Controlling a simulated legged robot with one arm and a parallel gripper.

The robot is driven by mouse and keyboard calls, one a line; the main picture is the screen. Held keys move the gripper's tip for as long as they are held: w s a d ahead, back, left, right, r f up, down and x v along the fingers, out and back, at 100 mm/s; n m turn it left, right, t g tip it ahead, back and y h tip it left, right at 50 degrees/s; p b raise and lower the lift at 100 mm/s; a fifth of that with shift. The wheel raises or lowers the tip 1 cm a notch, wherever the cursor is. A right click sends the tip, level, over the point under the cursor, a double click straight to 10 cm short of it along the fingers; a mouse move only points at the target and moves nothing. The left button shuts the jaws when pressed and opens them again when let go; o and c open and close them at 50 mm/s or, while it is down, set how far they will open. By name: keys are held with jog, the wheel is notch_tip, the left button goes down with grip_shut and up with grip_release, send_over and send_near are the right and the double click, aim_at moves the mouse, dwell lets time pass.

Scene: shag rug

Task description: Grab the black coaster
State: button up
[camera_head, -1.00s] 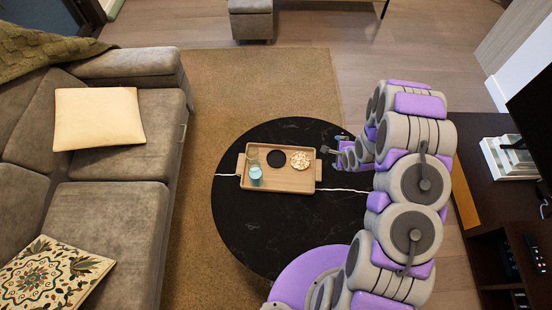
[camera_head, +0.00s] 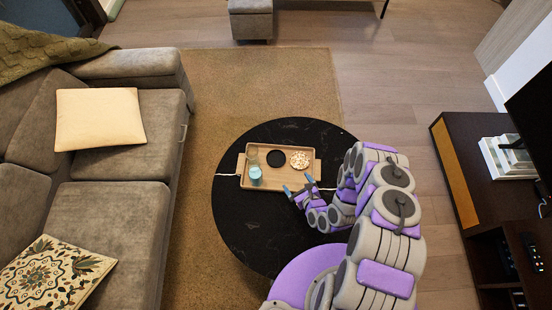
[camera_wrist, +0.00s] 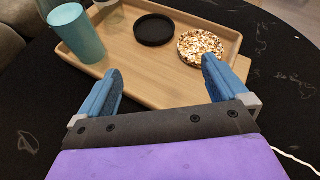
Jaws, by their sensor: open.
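The black coaster (camera_head: 277,158) is a round, dark disc with a low rim. It lies flat in the wooden tray (camera_head: 263,184) on the round black table, between a glass and a speckled round coaster. In the wrist view the black coaster (camera_wrist: 154,30) is at the top, beyond the fingertips and between them. My gripper (camera_head: 297,184) is open and empty, with blue fingers over the tray's near right edge. In the wrist view the fingers of my gripper (camera_wrist: 161,80) are spread wide, apart from the coaster.
A teal cup (camera_wrist: 77,33) stands at the tray's left, with a clear glass (camera_head: 253,153) behind it. The speckled coaster (camera_wrist: 200,47) lies right of the black one. A sofa (camera_head: 120,205) stands left; a dark cabinet (camera_head: 480,150) stands right.

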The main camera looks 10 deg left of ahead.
jog(key=s+m, duration=0.1)
jog(key=b, duration=0.3)
send_near(276, 158)
jog(key=shift+a+t, duration=0.3)
jog(key=shift+b+x, duration=1.1)
jog(key=shift+x, duration=1.5)
jog(key=shift+d+f, duration=0.1)
jog(key=shift+f, duration=0.1)
jog(key=c, duration=0.7)
jog(key=shift+d, duration=0.1)
